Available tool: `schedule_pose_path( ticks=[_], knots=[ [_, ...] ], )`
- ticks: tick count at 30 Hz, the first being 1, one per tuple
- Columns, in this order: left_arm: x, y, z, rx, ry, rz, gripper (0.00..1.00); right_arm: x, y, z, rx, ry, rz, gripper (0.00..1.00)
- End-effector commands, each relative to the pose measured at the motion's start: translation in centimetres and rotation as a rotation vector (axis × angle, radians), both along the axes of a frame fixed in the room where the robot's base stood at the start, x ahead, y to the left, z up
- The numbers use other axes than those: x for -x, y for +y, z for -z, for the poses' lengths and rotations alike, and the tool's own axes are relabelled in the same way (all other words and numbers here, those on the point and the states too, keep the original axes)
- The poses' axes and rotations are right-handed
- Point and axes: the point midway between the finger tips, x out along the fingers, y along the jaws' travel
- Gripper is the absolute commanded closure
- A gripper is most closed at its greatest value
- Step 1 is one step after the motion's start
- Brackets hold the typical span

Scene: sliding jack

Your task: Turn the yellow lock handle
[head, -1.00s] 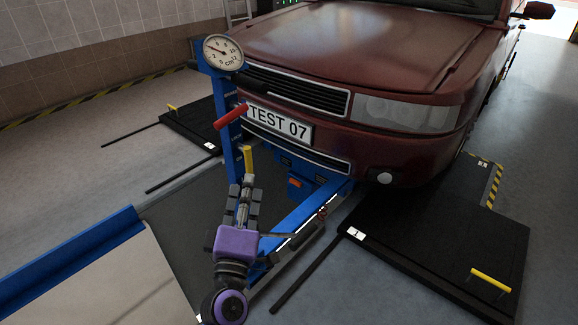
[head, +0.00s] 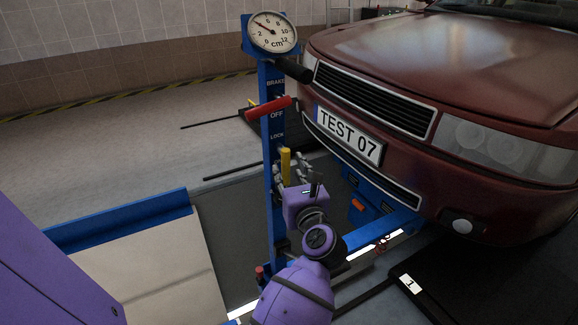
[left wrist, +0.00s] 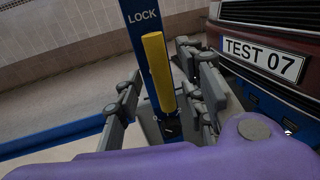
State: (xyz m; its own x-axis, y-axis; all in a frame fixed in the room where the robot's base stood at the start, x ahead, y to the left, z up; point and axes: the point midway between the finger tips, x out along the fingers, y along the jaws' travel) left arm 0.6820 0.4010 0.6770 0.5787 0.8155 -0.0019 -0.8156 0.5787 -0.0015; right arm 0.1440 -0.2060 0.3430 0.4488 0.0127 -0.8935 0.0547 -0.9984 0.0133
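The yellow lock handle (head: 285,166) stands upright on the blue post (head: 271,212), below the LOCK label. It also shows in the left wrist view (left wrist: 158,72), in front of the post. My left gripper (head: 292,173) is at the handle, with its grey fingers spread. In the left wrist view the fingers (left wrist: 165,95) are on both sides of the handle's lower part, with gaps visible. Whether any finger touches it I cannot tell. The handle's lower end is partly hidden by my gripper in the head view. My right gripper is not in view.
A red handle (head: 268,109) juts from the post above, under a round cm gauge (head: 272,33) and a black grip (head: 294,69). The dark red car (head: 455,66) with its TEST 07 plate (head: 347,135) is close on the right. Open floor lies left.

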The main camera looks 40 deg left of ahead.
Motion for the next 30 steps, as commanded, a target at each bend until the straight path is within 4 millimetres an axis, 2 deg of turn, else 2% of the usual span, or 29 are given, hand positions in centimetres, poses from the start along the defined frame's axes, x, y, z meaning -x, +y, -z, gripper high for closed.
schedule_pose_path(
  ticks=[6, 17, 26, 30],
  knots=[
    [-1.6, 2.3, 0.0, -0.003, 0.0, 0.0, 0.63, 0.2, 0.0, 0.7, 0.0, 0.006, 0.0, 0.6],
    [-2.0, 2.9, 0.0, -0.002, 0.001, 0.0, 0.63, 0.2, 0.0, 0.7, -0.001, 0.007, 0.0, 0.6],
    [-2.0, 2.8, 0.0, -0.002, 0.001, 0.0, 1.0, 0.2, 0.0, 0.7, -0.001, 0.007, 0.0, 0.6],
    [-2.0, 2.8, 0.0, -0.002, 0.001, 0.001, 1.0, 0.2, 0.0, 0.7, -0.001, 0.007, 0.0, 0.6]
  ],
)
